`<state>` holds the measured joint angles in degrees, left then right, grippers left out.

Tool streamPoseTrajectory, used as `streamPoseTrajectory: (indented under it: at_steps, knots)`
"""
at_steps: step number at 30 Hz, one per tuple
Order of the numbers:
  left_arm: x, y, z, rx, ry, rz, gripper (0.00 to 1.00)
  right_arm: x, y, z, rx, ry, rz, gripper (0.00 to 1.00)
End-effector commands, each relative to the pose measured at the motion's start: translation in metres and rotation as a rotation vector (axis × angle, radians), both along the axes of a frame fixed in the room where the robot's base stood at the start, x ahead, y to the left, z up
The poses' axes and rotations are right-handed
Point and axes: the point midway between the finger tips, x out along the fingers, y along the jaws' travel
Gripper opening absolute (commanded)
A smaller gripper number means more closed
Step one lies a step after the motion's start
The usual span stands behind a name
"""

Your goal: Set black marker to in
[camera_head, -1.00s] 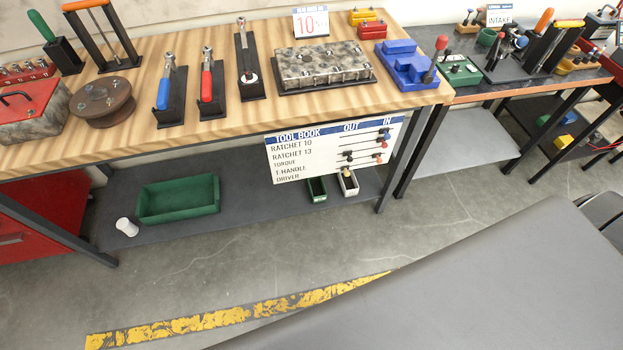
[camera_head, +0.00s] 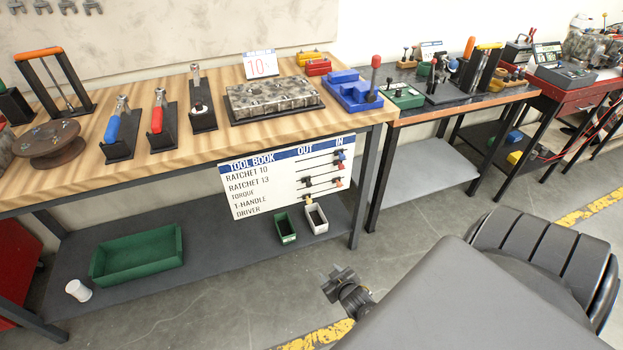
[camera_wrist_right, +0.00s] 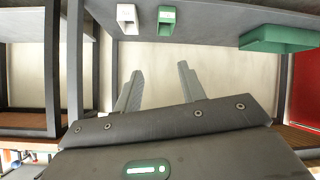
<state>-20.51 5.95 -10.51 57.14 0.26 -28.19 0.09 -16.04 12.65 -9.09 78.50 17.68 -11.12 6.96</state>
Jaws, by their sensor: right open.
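The white tool book board (camera_head: 245,203) hangs at the front of the wooden bench. It has OUT and IN columns and several rods with small sliding markers. A black marker (camera_head: 307,182) sits at the OUT side of a lower rod; other dark, blue and red markers sit near the IN side. They are too small to tell exactly which rod each is on. My right gripper (camera_head: 338,282) is below and in front of the board, clear of it. In the right wrist view its two fingers (camera_wrist_right: 160,88) are spread and empty. My left gripper is not in view.
A green bin (camera_head: 285,228) and a white bin (camera_head: 315,219) stand on the lower shelf (camera_head: 215,235) under the board. A green tray (camera_head: 135,257) and a white cup (camera_head: 78,290) are further left. Tools stand on the bench top (camera_head: 75,175). The floor in front is open.

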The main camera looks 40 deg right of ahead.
Motion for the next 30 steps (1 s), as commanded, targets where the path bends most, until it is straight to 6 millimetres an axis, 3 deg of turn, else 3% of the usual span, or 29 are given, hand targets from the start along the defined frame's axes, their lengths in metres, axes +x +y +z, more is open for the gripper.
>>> streamPoseTrajectory:
  at_steps: [1,4,6,9,12,20,30]
  knots:
    - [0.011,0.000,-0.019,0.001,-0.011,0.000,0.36,0.029,-0.009,0.023,-0.001,-0.125,-0.024,0.40]
    - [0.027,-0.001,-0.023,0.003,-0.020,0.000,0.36,0.063,-0.023,0.091,0.008,-0.332,-0.067,0.40]
    - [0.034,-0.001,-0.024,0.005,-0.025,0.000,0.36,0.074,-0.029,0.132,0.018,-0.447,-0.089,0.40]
    - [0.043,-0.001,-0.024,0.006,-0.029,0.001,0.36,0.081,-0.034,0.176,0.036,-0.565,-0.110,0.40]
    - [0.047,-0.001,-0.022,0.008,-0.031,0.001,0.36,0.082,-0.036,0.201,0.047,-0.630,-0.120,0.40]
    - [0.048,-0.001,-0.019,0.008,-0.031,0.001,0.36,0.086,-0.039,0.213,0.052,-0.656,-0.125,0.40]
    - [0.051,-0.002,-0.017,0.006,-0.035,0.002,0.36,0.140,-0.057,0.213,0.051,-0.656,-0.124,0.40]
